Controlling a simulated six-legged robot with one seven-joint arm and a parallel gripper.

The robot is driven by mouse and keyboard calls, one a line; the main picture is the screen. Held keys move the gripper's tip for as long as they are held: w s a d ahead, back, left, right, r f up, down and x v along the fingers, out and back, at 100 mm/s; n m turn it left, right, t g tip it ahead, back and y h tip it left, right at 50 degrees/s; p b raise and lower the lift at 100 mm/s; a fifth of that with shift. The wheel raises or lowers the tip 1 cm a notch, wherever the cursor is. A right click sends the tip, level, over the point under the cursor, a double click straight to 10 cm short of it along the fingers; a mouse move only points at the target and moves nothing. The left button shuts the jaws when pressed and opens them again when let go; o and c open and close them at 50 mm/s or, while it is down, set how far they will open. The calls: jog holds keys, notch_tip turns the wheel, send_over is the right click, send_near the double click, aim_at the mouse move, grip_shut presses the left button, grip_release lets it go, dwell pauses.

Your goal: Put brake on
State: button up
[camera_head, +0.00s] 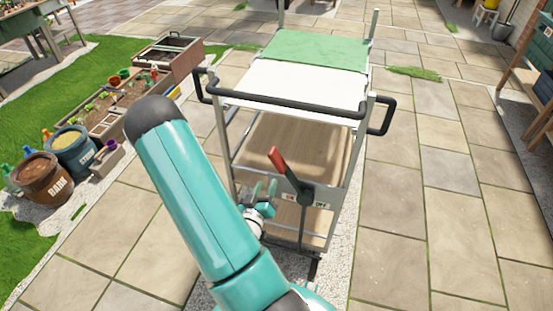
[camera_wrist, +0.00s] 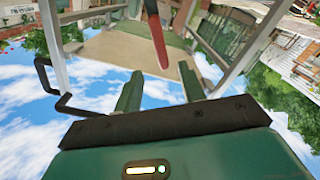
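The brake lever (camera_head: 291,173) on the near end of the cart (camera_head: 262,73) has a red grip and a dark shaft. It leans up and to the left in the head view. A small label plate (camera_head: 320,205) with unclear lettering sits behind its base. My gripper (camera_head: 264,188) is just left of the lever and below the red grip, apart from it as far as I can tell. In the wrist view the two green fingers of my gripper (camera_wrist: 158,77) are spread with nothing between their tips, and the red grip (camera_wrist: 157,40) shows beyond them.
The cart has a black push handle (camera_head: 290,104) above the lever and wooden shelves (camera_head: 290,145) behind it. Planters and the barrels (camera_head: 40,180) stand on the left. Paving (camera_head: 430,220) to the right of the cart is clear. A wooden bench (camera_head: 530,80) is at far right.

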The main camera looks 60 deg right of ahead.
aim_at(275, 164)
jog(key=d, duration=0.4)
jog(key=w+d, duration=0.1)
jog(key=d, duration=0.3)
jog(key=w+d, duration=0.1)
jog(key=d, duration=0.3)
jog(key=shift+d, duration=0.4)
jog(key=shift+c, duration=0.2)
grip_shut()
